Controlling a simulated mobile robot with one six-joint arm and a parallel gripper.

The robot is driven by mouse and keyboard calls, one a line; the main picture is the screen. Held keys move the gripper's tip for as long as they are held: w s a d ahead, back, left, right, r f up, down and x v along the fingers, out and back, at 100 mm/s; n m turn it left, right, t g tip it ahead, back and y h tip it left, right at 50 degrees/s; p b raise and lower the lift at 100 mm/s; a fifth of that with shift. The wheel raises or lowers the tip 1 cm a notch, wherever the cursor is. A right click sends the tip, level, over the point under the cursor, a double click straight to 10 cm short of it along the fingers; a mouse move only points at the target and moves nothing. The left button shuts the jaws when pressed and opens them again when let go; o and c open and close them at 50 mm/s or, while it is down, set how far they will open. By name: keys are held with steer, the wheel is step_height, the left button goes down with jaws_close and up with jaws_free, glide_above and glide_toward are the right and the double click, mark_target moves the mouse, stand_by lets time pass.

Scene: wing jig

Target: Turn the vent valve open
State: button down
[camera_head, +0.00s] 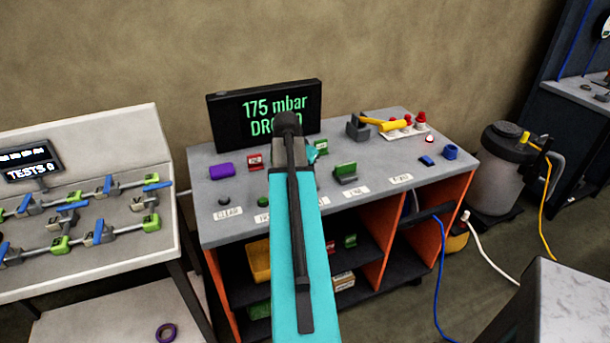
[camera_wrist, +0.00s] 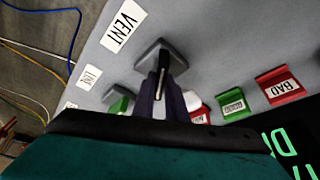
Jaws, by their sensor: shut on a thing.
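In the wrist view, the vent valve shows as a grey square base (camera_wrist: 152,50) beside a white VENT label (camera_wrist: 124,25). My gripper (camera_wrist: 161,76) is directly over it, with its two dark fingers shut on the valve's narrow handle. A thin pale edge of the handle shows between the fingers. The valve's turn angle is hard to judge, as the fingers cover most of the handle. In the head view, my teal arm hides the valve and the fingers. The black display (camera_head: 225,128) reads 175 mbar, with its second line partly covered.
A purple block (camera_head: 222,171) lies at left. A clamp jig (camera_head: 85,220) stands left.

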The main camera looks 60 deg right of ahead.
steer(key=n, duration=0.2)
steer(key=n+t, duration=0.1)
steer(key=n, duration=0.1)
steer(key=n+t, duration=0.1)
steer(key=n, duration=0.1)
steer(key=shift+s+y, duration=0.25)
steer(key=shift+y, duration=0.15)
steer(key=shift+s+d+n+t+y, duration=0.1)
steer(key=shift+n+t+y, duration=0.25)
steer(key=shift+n, duration=0.85)
steer(key=shift+d+n+t+y, duration=0.1)
steer(key=shift+n+t+y, duration=0.25)
steer(key=shift+n, duration=0.85)
steer(key=c, duration=1.8)
jaws_free()
steer(key=shift+r, duration=0.15)
steer(key=b+v, duration=0.3)
steer(key=v, duration=1)
steer(key=shift+s+a+r, duration=0.15)
steer(key=shift+s+a, duration=0.1)
